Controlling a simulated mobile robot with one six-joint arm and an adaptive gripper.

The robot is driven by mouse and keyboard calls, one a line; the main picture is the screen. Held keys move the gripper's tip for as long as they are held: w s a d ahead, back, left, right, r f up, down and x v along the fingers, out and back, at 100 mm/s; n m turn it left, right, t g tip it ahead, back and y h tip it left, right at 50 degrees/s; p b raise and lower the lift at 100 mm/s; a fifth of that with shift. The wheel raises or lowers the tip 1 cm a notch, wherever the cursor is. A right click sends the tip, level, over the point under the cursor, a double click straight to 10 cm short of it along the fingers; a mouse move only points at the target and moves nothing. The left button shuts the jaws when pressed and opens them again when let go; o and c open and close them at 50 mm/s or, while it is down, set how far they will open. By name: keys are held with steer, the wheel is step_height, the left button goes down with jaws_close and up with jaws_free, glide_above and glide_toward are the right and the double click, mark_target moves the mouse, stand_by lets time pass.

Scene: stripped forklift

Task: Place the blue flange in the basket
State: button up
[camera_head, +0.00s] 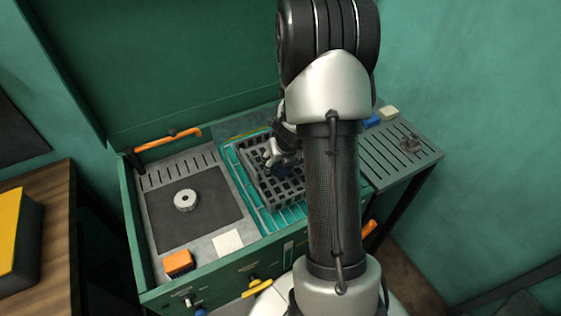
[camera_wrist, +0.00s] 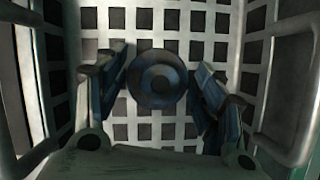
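The blue flange (camera_wrist: 157,78) is a dark blue ring-shaped disc with a round centre. I cannot tell whether the flange touches that floor. In the head view the basket (camera_head: 262,192) stands on the bench's teal rack, and my gripper (camera_head: 280,168) reaches into it. My arm hides the basket's right part, and the flange is hard to make out there.
A pale round part (camera_head: 186,200) lies on a dark mat at the left of the green bench. An orange block (camera_head: 178,263) and a white square (camera_head: 228,242) are near the front. A slotted side shelf (camera_head: 392,158) holds small parts. The basket walls surround my gripper closely.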

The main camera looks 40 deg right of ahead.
steer(key=shift+o, duration=1.4)
